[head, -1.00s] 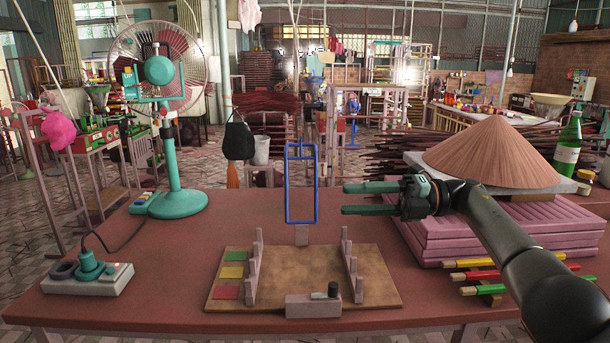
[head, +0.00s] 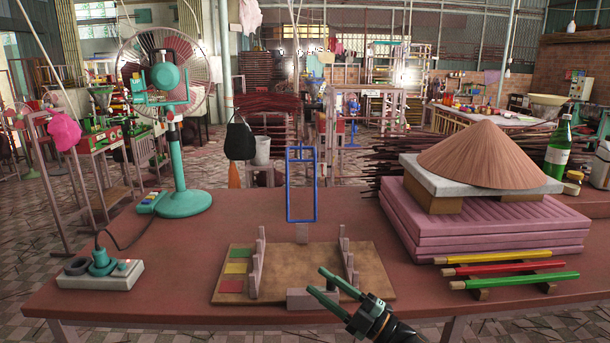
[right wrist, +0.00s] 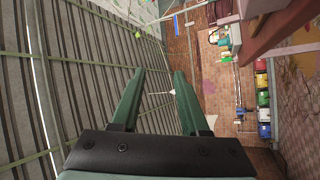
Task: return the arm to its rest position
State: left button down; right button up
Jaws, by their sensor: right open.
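My right gripper (head: 324,286) is at the front of the table in the head view. Its two green fingers are apart and nothing is between them. They lie in front of the right side of the brown board (head: 315,262) and hide part of its front edge and block. In the right wrist view my right gripper (right wrist: 157,92) shows two parted fingers against a ribbed wall and a brick wall. My left gripper is in neither view.
A blue frame (head: 288,190) stands behind the board. A green fan (head: 183,203) and a power strip (head: 110,276) are at the left. Pink stacked slabs (head: 470,225), a conical hat (head: 490,155), a green bottle (head: 559,150) and coloured sticks (head: 515,282) are at the right.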

jog(key=s+d+f+m+t+h+p, duration=0.1)
jog(key=s+d+f+m+t+h, duration=0.15)
jog(key=s+f+m+h, duration=0.5)
jog(key=s+d+f+m+t+h+p, duration=0.1)
jog(key=s+d+f+m+t+h, duration=0.1)
jog(key=s+d+f+m+h, duration=0.55)
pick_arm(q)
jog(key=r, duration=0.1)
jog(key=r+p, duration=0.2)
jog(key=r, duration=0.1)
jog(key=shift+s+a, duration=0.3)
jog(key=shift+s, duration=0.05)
pick_arm(e)
jog(key=s+d+f+m+g, duration=0.1)
jog(key=s+f+m+g, duration=0.1)
jog(key=s, duration=0.4)
jog(key=s+f+m+g+h, duration=0.1)
jog(key=s+f+m+g, duration=0.1)
jog(key=s+f, duration=0.3)
jog(key=s+d+f+m+g, duration=0.1)
jog(key=s+f+m+g, duration=0.2)
jog(key=s, duration=0.5)
jog(key=shift+d+f+m, duration=0.2)
jog(key=shift+d+m, duration=0.1)
